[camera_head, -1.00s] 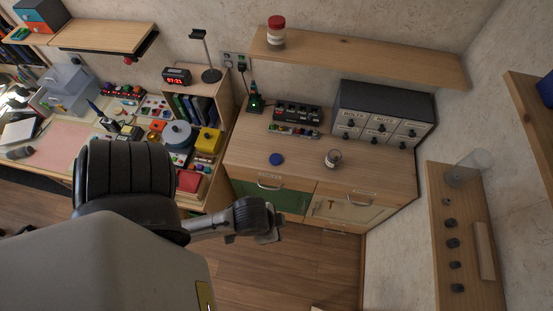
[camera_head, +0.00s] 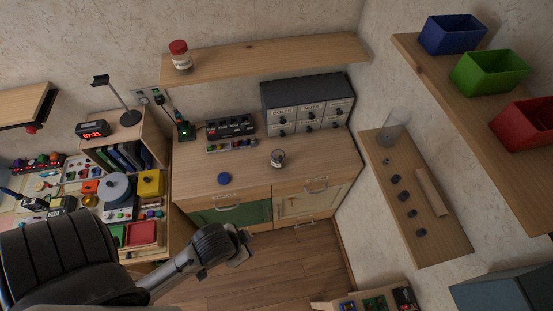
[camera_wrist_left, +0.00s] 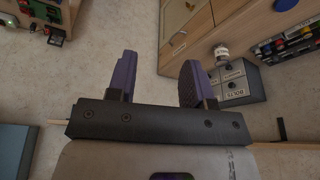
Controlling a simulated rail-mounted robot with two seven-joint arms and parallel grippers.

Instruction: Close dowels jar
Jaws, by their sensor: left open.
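A small open jar (camera_head: 278,158) with a pale label stands upright on the wooden counter; its label is too small to read in the head view. It also shows in the left wrist view (camera_wrist_left: 221,53). A round blue lid (camera_head: 224,179) lies flat on the counter, to the left of the jar and apart from it. My left gripper (camera_head: 240,245) is in front of the counter, below its top in the picture and away from jar and lid. In the left wrist view its two purple fingers (camera_wrist_left: 157,75) are apart with nothing between them. My right gripper is not in view.
A jar with a red lid (camera_head: 180,55) stands on the wall shelf (camera_head: 265,58). A labelled drawer cabinet (camera_head: 308,103) and a button panel (camera_head: 231,130) stand at the counter's back. The counter (camera_head: 245,168) is clear between lid and jar. Coloured bins (camera_head: 487,70) sit at right.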

